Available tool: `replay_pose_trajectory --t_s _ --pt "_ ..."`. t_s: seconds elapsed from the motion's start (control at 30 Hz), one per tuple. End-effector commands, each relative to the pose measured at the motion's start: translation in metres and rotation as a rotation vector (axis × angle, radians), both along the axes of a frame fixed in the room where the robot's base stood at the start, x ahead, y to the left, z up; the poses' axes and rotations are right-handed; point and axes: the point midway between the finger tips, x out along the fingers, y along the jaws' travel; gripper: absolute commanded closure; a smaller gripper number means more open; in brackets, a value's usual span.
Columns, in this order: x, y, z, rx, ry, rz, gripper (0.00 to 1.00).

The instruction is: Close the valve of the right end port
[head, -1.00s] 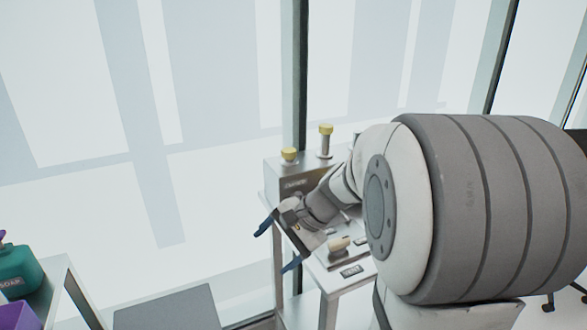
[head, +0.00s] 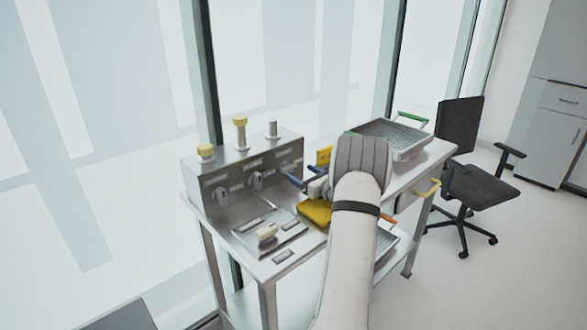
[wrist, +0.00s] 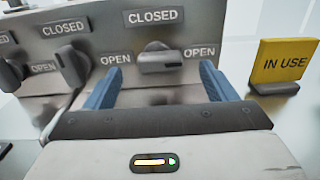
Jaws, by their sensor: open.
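The right end valve knob (wrist: 160,60) is dark grey on the metal panel, its handle lying sideways between two OPEN labels, below a CLOSED label (wrist: 153,16). My gripper (wrist: 162,70) is open, with one blue finger on each side of the knob in the wrist view; I cannot tell whether either touches it. In the head view my gripper (head: 303,175) is at the right end of the valve box (head: 240,170), and that knob is hidden. The right end port (head: 272,130) is a bare grey stub on top of the box.
The middle knob (wrist: 70,66) is left of my gripper. A yellow IN USE sign (wrist: 285,66) stands close on the right. Yellow-capped ports (head: 239,134) top the box.

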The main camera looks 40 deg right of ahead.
Motion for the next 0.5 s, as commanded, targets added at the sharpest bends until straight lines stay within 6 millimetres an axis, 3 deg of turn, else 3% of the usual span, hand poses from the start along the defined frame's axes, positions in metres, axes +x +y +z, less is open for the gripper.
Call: replay_pose_trajectory --t_s 0.2,0.5 --pt "0.035 0.004 0.001 -0.001 0.001 0.003 0.22" --pt "0.052 0.005 0.001 -0.001 0.001 0.001 0.22"
